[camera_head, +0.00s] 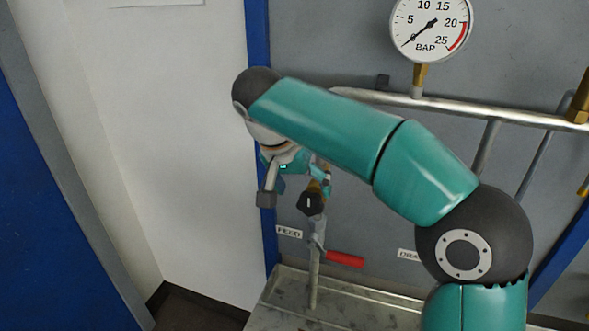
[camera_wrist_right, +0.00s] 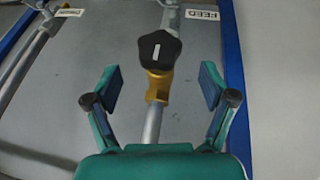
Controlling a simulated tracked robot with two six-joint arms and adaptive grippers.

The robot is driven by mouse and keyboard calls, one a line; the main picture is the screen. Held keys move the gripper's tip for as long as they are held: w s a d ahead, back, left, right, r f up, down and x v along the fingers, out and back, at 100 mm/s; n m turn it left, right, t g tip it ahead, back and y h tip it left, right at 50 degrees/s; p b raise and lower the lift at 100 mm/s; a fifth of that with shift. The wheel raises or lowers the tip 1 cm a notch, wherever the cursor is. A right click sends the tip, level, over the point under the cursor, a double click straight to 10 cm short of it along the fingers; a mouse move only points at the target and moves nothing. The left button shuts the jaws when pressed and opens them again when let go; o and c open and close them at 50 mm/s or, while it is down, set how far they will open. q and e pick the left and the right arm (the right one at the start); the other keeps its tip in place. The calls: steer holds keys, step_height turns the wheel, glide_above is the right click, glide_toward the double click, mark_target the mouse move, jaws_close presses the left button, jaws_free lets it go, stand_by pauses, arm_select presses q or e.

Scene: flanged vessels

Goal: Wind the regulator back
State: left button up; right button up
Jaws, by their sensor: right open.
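The regulator is a black knob with a white mark on a brass body, set on the grey pipe. In the head view the knob (camera_head: 311,203) is partly overlapped by my right arm and gripper. In the right wrist view the knob (camera_wrist_right: 160,50) lies ahead, between and beyond the fingertips. My right gripper (camera_wrist_right: 162,86) is open and empty, with a finger on each side of the brass body and apart from the knob. It also shows in the head view (camera_head: 292,190), below the wrist. My left gripper is not in view.
A BAR gauge (camera_head: 431,27) on the pipe (camera_head: 470,106) has its needle near 0. A red handle (camera_head: 345,259) sits below the knob, near the FEED label (camera_head: 289,232). A blue post (camera_head: 259,40) and white wall (camera_head: 170,120) stand left. A metal tray (camera_head: 275,300) lies below.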

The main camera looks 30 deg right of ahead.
steer(key=v, duration=0.6)
stand_by(0.4)
